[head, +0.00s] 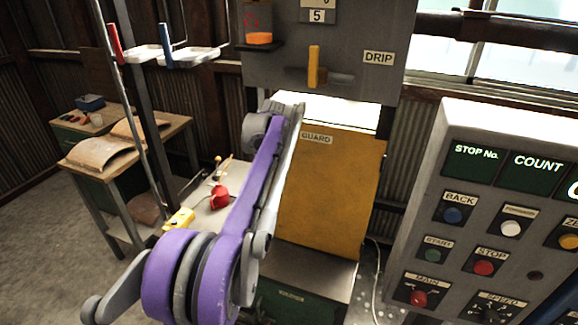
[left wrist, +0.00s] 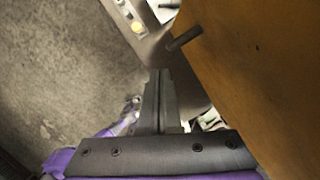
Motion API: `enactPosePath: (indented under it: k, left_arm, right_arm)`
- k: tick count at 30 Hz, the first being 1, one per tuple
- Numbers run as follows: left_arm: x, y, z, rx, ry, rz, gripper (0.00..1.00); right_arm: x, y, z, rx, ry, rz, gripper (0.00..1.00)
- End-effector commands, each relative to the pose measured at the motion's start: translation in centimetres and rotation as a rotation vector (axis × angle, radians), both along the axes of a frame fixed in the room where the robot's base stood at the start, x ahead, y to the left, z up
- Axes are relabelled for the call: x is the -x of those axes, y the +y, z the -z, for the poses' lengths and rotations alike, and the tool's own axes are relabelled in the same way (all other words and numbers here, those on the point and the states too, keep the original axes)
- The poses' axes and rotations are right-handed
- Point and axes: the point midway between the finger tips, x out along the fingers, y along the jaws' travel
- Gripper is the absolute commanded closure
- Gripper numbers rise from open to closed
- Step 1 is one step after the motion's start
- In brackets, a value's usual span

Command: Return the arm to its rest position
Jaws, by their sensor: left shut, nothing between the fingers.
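My left arm (head: 255,185), purple and grey, reaches up from the bottom of the head view in front of the yellow guard panel (head: 335,195). Its gripper cannot be made out clearly there. In the left wrist view my left gripper (left wrist: 160,75) is shut, its dark fingers together with nothing between them. An orange-yellow panel (left wrist: 265,75) with a short peg (left wrist: 184,38) is close on the right of the fingers; I cannot tell whether they touch. My right gripper is in neither view.
A control box (head: 430,240) with buttons and displays stands close on the right. A grey DRIP panel (head: 350,75) with a yellow lever (head: 314,66) is above the guard. A wooden bench (head: 85,135) stands at the left. Bare floor (head: 35,255) is at the lower left.

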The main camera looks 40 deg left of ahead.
Motion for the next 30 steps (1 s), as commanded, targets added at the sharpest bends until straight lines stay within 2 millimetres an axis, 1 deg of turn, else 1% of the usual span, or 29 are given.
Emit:
enactPosePath:
  k: [7,8,11,14,15,17,18,20,21,23,24,26,27,30]
  left_arm:
    - [0.0,-0.2,-0.1,0.0,-0.002,-0.004,1.0]
    - [0.1,-0.4,-0.1,0.001,-0.006,-0.009,1.0]
    - [0.3,-2.0,-0.1,0.005,-0.039,-0.062,1.0]
    - [1.0,-5.2,-0.1,0.022,-0.113,-0.184,1.0]
    - [1.5,-7.0,0.1,0.035,-0.153,-0.253,1.0]
    - [2.5,-9.9,0.4,0.062,-0.222,-0.373,1.0]
    - [3.3,-11.8,0.7,0.088,-0.269,-0.456,1.0]
    - [4.6,-14.5,1.4,0.13,-0.333,-0.584,1.0]
    - [5.5,-16.2,1.9,0.162,-0.373,-0.666,1.0]
    - [7.1,-18.7,2.9,0.218,-0.429,-0.795,1.0]
    - [8.2,-20.3,3.7,0.259,-0.46,-0.88,1.0]
    - [10.0,-22.4,4.9,0.324,-0.504,-1.009,1.0]
    - [11.1,-23.8,5.8,0.37,-0.527,-1.096,1.0]
    - [13.9,-26.7,8.2,0.486,-0.566,-1.295,1.0]
  right_arm:
    - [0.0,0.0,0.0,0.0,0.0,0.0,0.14]
    - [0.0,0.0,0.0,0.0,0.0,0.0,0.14]
    - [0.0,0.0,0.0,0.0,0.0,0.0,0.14]
    - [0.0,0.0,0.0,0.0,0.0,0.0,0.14]
    - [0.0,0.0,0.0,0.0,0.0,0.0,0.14]
    - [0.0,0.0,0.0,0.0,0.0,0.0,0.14]
    - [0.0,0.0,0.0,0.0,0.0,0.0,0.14]
    - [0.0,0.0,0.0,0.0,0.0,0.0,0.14]
    - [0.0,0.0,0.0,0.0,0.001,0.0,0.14]
    - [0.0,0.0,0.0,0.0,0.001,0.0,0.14]
    - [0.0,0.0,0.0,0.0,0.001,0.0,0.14]
    - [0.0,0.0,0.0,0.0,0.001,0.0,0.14]
    - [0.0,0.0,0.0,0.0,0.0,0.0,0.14]
    - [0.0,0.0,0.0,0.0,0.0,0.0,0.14]
